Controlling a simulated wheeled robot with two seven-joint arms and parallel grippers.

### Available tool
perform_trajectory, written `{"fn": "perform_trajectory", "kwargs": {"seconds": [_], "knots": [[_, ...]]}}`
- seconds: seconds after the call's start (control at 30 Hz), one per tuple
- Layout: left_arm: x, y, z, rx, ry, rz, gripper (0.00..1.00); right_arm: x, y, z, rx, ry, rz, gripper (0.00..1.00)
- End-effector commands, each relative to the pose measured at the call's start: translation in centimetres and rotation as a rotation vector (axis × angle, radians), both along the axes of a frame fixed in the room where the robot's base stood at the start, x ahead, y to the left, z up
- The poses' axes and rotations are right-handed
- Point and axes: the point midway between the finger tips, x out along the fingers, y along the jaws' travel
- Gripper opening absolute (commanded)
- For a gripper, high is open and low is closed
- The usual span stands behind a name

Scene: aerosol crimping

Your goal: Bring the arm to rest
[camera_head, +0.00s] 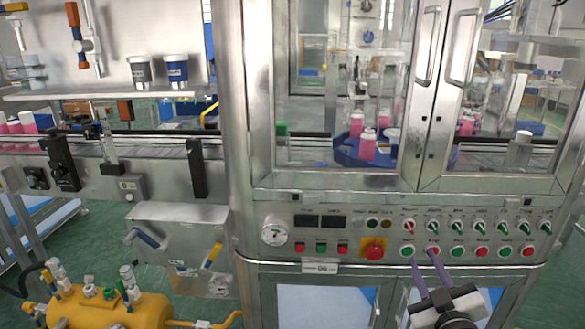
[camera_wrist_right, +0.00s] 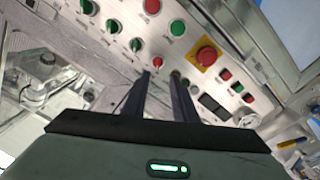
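My right gripper (camera_head: 422,257) is at the lower right of the head view, in front of the machine's control panel (camera_head: 335,222). Its two dark fingers are apart with a clear gap and nothing between them. The fingertips overlap the lower row of buttons, near a green button (camera_head: 407,251) and a red one. My left gripper is not in view.
A red emergency stop (camera_head: 374,250) sits left of my right gripper. Glass doors (camera_head: 445,95) with metal handles stand above the panel, with pink bottles (camera_head: 368,147) behind them. A conveyor (camera_head: 100,148) runs at left. A yellow tank (camera_head: 105,312) stands at lower left on green floor.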

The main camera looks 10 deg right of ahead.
Motion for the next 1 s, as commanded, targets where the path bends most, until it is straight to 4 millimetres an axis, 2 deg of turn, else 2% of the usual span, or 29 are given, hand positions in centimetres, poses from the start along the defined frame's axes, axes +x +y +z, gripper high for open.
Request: {"fn": "perform_trajectory", "kwargs": {"seconds": [0.07, 0.17, 0.27, 0.3, 0.4, 0.5, 0.6, 0.73, 0.83, 1.0], "knots": [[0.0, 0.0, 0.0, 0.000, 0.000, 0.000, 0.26, -0.8, 1.0, -2.1, 0.027, 0.041, 0.017, 0.26], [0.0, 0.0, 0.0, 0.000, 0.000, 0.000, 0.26, -2.9, 3.6, -6.4, 0.095, 0.135, 0.053, 0.26], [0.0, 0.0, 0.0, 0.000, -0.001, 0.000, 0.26, -6.5, 7.1, -11.8, 0.189, 0.263, 0.100, 0.26], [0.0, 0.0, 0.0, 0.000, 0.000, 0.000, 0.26, -8.2, 8.7, -14.0, 0.232, 0.318, 0.118, 0.26], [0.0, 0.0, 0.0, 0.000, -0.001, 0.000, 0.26, -12.9, 12.5, -18.6, 0.334, 0.455, 0.157, 0.26], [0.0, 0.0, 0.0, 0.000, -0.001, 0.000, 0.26, -17.6, 16.0, -22.0, 0.429, 0.574, 0.189, 0.26], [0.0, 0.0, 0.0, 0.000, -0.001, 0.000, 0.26, -21.5, 18.8, -24.2, 0.503, 0.669, 0.211, 0.26], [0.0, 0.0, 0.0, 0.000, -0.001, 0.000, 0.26, -24.7, 21.0, -25.6, 0.564, 0.742, 0.227, 0.26], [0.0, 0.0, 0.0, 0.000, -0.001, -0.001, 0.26, -25.6, 21.7, -26.0, 0.582, 0.763, 0.231, 0.26], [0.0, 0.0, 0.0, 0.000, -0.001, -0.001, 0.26, -25.6, 21.7, -26.0, 0.582, 0.763, 0.231, 0.26]]}}
